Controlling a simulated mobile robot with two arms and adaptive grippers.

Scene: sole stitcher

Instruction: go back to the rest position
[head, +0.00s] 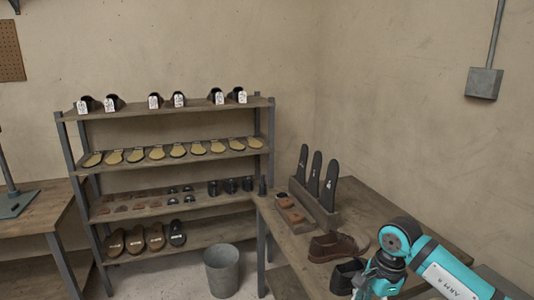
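My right arm (440,268), teal with dark joints, comes in from the lower right corner over the right-hand bench. It bends at a dark round joint and runs down to the bottom edge of the picture. No fingertips of the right gripper show. My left arm and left gripper are out of the picture.
The right bench (290,240) bears a holder with upright dark soles (315,174), small reddish-brown blocks (291,210), a brown shoe (335,247) and a black shoe (344,277) close to my arm. Behind stand a shoe shelf (172,105) and a grey bucket (222,270). Another bench (30,212) is left.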

